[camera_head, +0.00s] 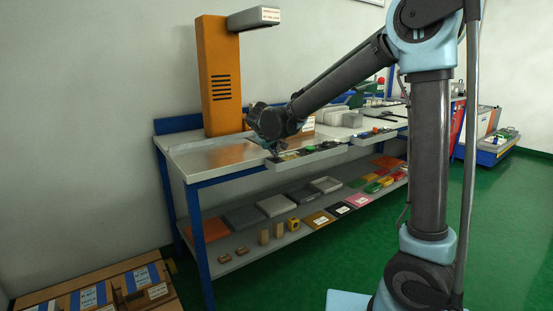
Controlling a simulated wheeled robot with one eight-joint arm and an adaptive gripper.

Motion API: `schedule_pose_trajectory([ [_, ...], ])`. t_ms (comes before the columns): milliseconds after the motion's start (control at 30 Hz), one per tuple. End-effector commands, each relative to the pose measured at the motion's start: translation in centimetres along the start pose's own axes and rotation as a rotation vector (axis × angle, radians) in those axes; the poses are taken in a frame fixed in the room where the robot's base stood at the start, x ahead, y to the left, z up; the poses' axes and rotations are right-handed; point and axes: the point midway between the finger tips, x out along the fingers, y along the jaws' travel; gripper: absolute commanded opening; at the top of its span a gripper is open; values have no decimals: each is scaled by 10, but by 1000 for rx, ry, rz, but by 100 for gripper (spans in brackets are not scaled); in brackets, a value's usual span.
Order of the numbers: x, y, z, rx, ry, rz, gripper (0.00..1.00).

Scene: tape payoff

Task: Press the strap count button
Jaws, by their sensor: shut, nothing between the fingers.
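A control strip (322,155) runs along the front edge of the workbench (205,160), with small dark and coloured parts on it, including a green one (309,149). Which of these is the strap count button is too small to tell, and my gripper may hide part of the strip. My gripper (274,153) is shut and empty, pointing down at the left end of the strip. I cannot tell whether its fingertips touch anything.
An orange column (218,80) with a grey overhanging head (253,17) stands at the back left of the bench. The lower shelf (262,248) holds trays and small blocks. Cardboard boxes (100,290) lie at the lower left. Green floor (500,220) is open at right.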

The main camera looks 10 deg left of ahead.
Motion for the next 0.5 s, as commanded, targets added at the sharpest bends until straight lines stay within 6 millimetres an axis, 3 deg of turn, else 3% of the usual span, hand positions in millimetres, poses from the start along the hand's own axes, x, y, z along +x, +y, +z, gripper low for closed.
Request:
schedule_pose_trajectory([
  [500, -4, 3, -3, 0, 0, 0, 0],
])
